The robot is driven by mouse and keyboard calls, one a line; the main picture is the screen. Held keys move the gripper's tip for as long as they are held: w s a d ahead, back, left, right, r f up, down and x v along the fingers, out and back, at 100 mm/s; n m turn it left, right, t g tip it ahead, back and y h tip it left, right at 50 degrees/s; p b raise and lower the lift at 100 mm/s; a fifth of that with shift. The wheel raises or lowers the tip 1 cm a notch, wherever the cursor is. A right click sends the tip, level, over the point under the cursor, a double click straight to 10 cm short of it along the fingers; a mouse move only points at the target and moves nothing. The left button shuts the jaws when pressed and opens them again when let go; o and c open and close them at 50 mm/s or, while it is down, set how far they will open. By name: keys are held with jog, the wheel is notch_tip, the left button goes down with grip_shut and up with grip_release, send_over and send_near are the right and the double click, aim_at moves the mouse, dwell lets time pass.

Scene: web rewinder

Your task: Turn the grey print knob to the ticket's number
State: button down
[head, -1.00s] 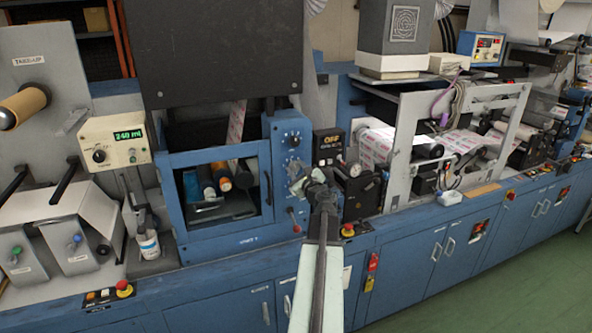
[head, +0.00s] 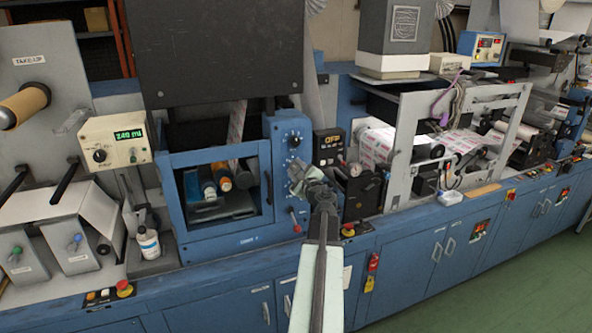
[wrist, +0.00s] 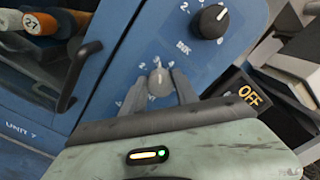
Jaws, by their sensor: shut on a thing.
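The grey print knob (wrist: 160,83) is on the blue panel in the wrist view, between the two fingers of my gripper (wrist: 162,90). The fingers are shut on its sides. Small white marks and numbers ring its upper side; its lower dial and most of its label are hidden by the fingers and gripper body. I cannot tell for sure which number it points to. In the head view my gripper (head: 302,178) is against the right side of the blue unit and covers the knob. I cannot make out a readable ticket.
A black INK knob (wrist: 213,20) with its own number ring sits up and right of the grey one. An OFF display (wrist: 249,95) is close on the right. A red-tipped lever (head: 295,222) is below my gripper. An open window with rollers (head: 217,190) is to the left.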

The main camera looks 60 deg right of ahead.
jog(key=shift+w+r, duration=0.1)
jog(key=c, duration=0.9)
grip_release()
jog(key=shift+c, duration=0.2)
jog(key=v, duration=0.7)
jog(key=shift+s+a, duration=0.25)
jog(key=shift+s, duration=0.05)
